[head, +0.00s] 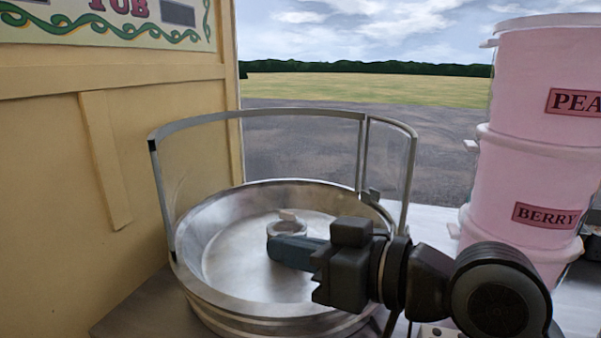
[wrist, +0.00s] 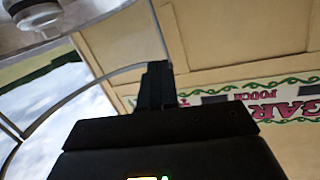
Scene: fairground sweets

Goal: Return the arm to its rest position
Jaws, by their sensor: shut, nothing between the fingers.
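My gripper (head: 274,250) reaches left over the metal pan in the head view, above its bowl and in front of the small round hub in the middle. In the wrist view its fingers (wrist: 157,85) are together with nothing between them. My dark arm runs in from the lower right of the head view and covers the pan's right front rim. The wrist view is tilted and shows the wooden wall and a sign behind the fingers.
The wide metal pan (head: 205,285) has a clear curved guard (head: 260,123) with metal rails around its back. Pink stacked tubs (head: 530,160) stand at the right, close to my arm. A yellow wooden wall (head: 60,210) closes the left side. Open air lies above the pan.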

